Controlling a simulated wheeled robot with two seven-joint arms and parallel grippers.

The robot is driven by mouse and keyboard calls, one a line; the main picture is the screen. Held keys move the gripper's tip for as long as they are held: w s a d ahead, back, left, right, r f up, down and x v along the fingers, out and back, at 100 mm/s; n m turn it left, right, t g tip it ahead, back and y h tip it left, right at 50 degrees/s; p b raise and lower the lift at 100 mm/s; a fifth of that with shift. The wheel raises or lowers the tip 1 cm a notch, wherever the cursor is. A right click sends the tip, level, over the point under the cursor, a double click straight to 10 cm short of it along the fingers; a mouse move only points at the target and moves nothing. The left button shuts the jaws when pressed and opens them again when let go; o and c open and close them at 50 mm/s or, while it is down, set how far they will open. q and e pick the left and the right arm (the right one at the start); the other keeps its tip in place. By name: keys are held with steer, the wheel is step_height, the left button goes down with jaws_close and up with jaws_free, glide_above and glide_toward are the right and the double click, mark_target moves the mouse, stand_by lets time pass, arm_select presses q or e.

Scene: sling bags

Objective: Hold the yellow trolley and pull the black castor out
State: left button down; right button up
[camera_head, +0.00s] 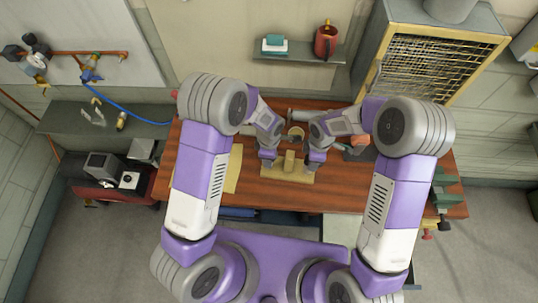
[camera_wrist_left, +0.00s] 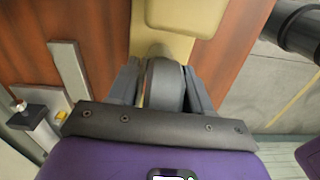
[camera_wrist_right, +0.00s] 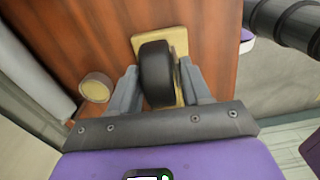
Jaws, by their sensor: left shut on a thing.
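The yellow trolley (camera_head: 287,177) lies on the brown table between my two grippers, with a raised yellow block in its middle. My left gripper (camera_head: 268,163) is at its left end. In the left wrist view the jaws (camera_wrist_left: 162,88) are shut on a grey rounded wheel (camera_wrist_left: 164,82) at the trolley's end. My right gripper (camera_head: 315,163) is at the right end. In the right wrist view its open fingers (camera_wrist_right: 160,92) stand on either side of the black castor (camera_wrist_right: 155,72), which sits against the yellow plate (camera_wrist_right: 178,42). The castor's lower part is hidden by the gripper.
A round tape-like roll (camera_wrist_right: 96,88) lies on the table. A yellow sheet (camera_head: 235,172) lies to the left of the trolley, and a green vise (camera_head: 443,192) is at the table's right end. The front table strip (camera_head: 300,200) is clear.

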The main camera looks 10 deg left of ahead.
steer(key=c, duration=0.6)
steer(key=shift+r, duration=3.1)
steer(key=shift+c, duration=0.2)
steer(key=shift+r, duration=0.15)
steer(key=shift+r, duration=1.9)
arm_select(q)
steer(key=shift+c, duration=2)
jaws_free()
steer(key=shift+r, duration=0.1)
step_height(320, 180, up, 12)
steer(key=shift+f, duration=0.1)
